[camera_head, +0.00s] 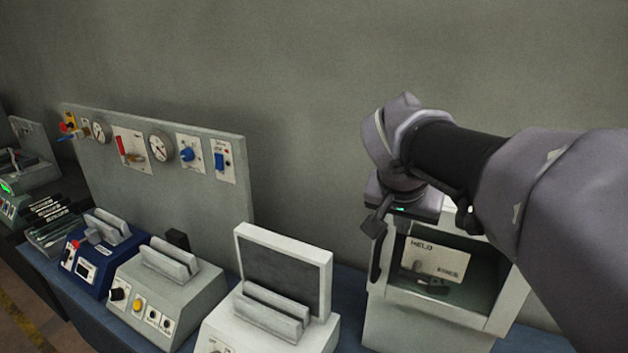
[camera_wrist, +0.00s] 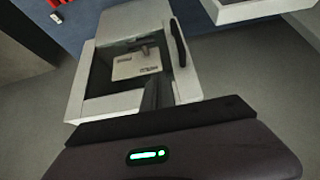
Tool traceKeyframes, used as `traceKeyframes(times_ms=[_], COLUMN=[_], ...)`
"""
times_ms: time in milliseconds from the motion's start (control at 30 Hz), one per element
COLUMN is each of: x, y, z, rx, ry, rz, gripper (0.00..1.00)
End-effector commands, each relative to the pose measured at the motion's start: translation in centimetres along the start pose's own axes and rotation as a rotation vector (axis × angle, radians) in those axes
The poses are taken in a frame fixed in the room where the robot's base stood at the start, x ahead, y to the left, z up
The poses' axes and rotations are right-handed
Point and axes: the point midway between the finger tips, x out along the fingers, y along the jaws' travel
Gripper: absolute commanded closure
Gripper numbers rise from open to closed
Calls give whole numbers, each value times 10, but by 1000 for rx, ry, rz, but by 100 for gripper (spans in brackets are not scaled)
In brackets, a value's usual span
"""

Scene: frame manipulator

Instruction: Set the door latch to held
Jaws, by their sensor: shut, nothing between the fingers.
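A pale cabinet with a deep square opening (camera_head: 450,318) stands at the right of the head view. It also shows in the wrist view (camera_wrist: 88,105). Inside is a white plate (camera_head: 437,258) with lettering that seems to read HELD, also in the wrist view (camera_wrist: 136,64). A small dark grey piece (camera_head: 432,285), perhaps the latch lever, sits beside the plate; its setting is unclear. A black handle (camera_head: 377,258) is on the cabinet's left frame, at the right in the wrist view (camera_wrist: 178,42). My gripper (camera_head: 373,225) is shut and empty in front of the frame; its dark finger overlaps the opening in the wrist view (camera_wrist: 154,92).
A white unit with a dark panel (camera_head: 285,262), a grey box with knobs (camera_head: 160,290) and a blue box (camera_head: 92,255) stand to the left. Behind them is an upright panel (camera_head: 215,195) with gauges and switches. My arm crosses the right side.

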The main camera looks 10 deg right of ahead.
Motion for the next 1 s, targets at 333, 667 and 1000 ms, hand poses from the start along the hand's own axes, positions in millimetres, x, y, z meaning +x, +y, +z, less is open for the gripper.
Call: traceKeyframes(times_ms=[333, 667, 1000], x=[3, 63, 120], y=[0, 0, 0], z=[0, 1, 19], rx=[1, 0, -1], ry=[1, -3, -1], rz=[1, 3, 1], gripper=[100, 100, 100])
